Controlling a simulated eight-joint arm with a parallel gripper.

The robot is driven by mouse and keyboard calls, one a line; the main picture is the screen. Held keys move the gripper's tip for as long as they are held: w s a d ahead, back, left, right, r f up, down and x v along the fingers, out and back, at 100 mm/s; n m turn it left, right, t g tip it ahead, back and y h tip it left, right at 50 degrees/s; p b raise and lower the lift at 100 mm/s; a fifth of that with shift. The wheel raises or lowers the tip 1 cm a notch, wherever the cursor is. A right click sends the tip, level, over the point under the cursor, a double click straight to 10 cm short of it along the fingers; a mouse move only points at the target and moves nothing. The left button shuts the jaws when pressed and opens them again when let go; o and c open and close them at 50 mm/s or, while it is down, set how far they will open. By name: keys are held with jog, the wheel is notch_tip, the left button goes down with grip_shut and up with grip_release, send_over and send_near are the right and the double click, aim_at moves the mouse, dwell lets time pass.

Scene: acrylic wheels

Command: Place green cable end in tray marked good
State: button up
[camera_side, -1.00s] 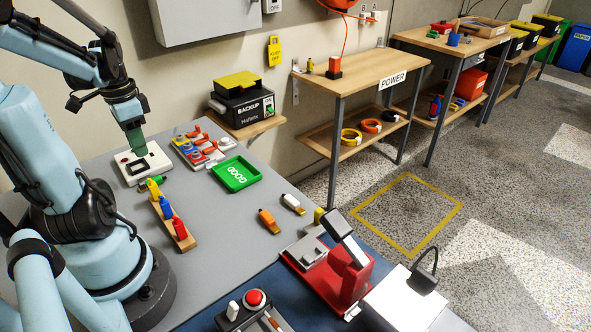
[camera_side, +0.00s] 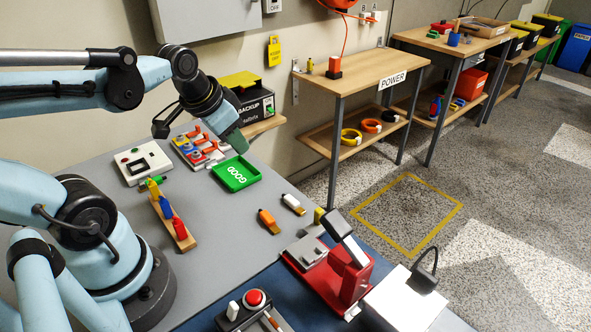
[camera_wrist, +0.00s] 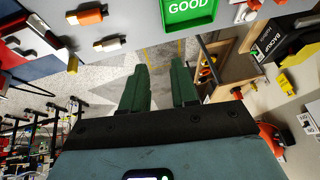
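The green cable end (camera_side: 150,183) appears to lie at the far end of the wooden rack, beside the yellow plug; it is small and partly hidden. The green tray marked GOOD (camera_side: 236,180) lies empty on the grey table and also shows at the top of the wrist view (camera_wrist: 190,14). My gripper (camera_side: 236,143) is in the air just behind and above the tray, well right of the green cable end. In the wrist view my gripper (camera_wrist: 158,75) has its two green fingers apart, with only floor seen between them.
The rack (camera_side: 180,236) holds yellow, blue and red plugs. A white panel box (camera_side: 143,162) and a board of coloured connectors (camera_side: 198,150) stand behind. The black BACKUP box (camera_side: 252,103) is close behind my gripper. Orange (camera_side: 268,221) and white (camera_side: 292,204) connectors lie to the right.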

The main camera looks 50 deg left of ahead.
jog(key=shift+o, duration=0.3)
jog(key=w+d+t+h, duration=0.1)
jog(key=d+t, duration=0.1)
jog(key=d, duration=0.6)
jog(key=shift+r, duration=0.15)
jog(key=shift+a, duration=0.1)
jog(key=m+g, duration=0.7)
jog(key=m, duration=2.9)
send_over(149, 176)
jog(key=d, duration=0.3)
notch_tip(149, 176, down, 2)
jog(key=f, duration=0.1)
jog(key=shift+s+f, duration=0.15)
jog(key=shift+f, duration=5.2)
jog(key=shift+c, duration=0.3)
